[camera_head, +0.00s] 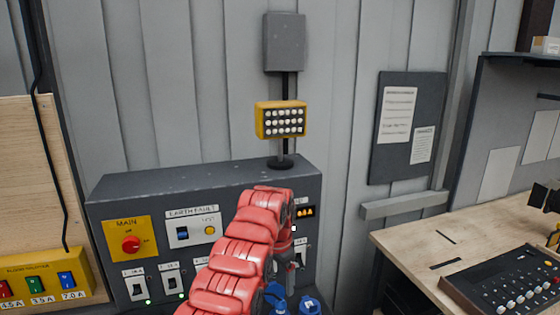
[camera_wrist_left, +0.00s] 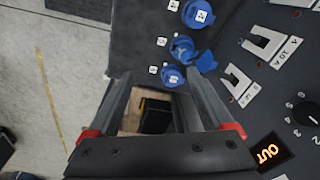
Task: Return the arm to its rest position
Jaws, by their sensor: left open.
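My left arm (camera_head: 240,255), with red padded links, reaches up from the bottom across the front of the grey control panel (camera_head: 200,183). My left gripper (camera_head: 287,268) is small and partly hidden by the arm in the head view, close to the panel's right part. In the left wrist view its two fingers (camera_wrist_left: 150,90) stand apart with nothing between them. Blue sockets (camera_wrist_left: 184,50) lie just beyond the fingertips; whether they touch cannot be told. My right gripper is not in view.
The panel carries a red MAIN knob (camera_head: 131,244), an earth fault switch (camera_head: 182,233), breakers (camera_head: 171,281) and an amber display (camera_head: 305,212). A wooden bench (camera_head: 420,240) with a black console (camera_head: 510,285) is at the right.

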